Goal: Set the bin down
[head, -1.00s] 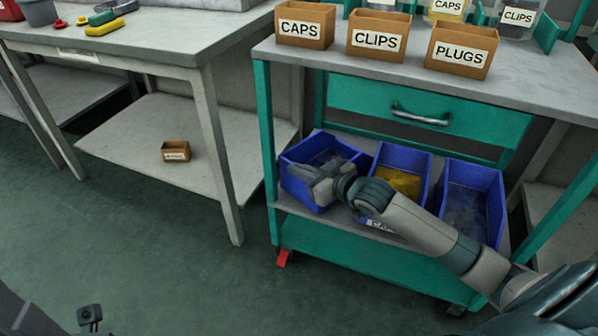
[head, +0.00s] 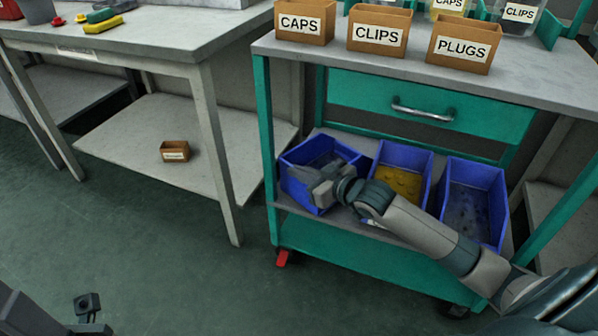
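Three blue bins stand side by side on the lower shelf (head: 400,233) of a teal cart. My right gripper (head: 308,183) is at the front of the left bin (head: 345,150), over its near rim and wall. The gripper covers part of that bin, and I cannot make out whether its fingers are closed on the wall. The left bin appears to rest on the shelf, but the contact beneath it is partly hidden. My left gripper's fingers do not show; only dark parts of mine appear at the lower left.
The middle bin (head: 428,185) holds yellow parts, and the right bin (head: 474,172) stands beside it. My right forearm crosses in front of them. Boxes marked CAPS (head: 304,24), CLIPS (head: 379,34) and PLUGS (head: 463,43) stand on top. A small brown box (head: 175,151) lies on the left table's shelf.

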